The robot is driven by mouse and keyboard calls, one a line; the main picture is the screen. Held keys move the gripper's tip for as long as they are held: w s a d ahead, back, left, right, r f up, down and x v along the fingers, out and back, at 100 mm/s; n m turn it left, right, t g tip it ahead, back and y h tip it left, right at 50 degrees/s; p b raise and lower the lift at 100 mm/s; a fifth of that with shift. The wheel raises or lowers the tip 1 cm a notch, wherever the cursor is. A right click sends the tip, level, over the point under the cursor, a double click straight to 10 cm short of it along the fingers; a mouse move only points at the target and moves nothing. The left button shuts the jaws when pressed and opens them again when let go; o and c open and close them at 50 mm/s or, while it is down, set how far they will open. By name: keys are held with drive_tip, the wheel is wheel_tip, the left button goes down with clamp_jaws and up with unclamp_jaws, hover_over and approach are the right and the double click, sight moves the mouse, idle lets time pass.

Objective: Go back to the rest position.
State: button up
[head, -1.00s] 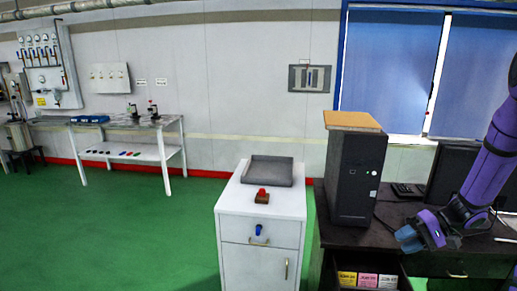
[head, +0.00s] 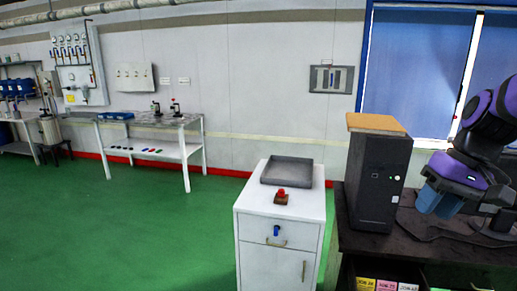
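My gripper (head: 434,206) hangs from my purple and black arm at the right of the head view.
A white cabinet (head: 280,225) with a grey tray (head: 287,171) and a red button (head: 281,194) stands left of the dark desk (head: 400,245). Green floor (head: 130,230) is clear at left.

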drive_tip(key=s+a+r+t+h, duration=0.2)
drive_tip(key=s+r, duration=0.5)
drive_tip(key=s, duration=0.4)
drive_tip(key=shift+s+a+t+h, duration=0.2)
drive_tip(key=shift+a+t+h, duration=0.35)
drive_tip(key=shift+t, duration=0.85)
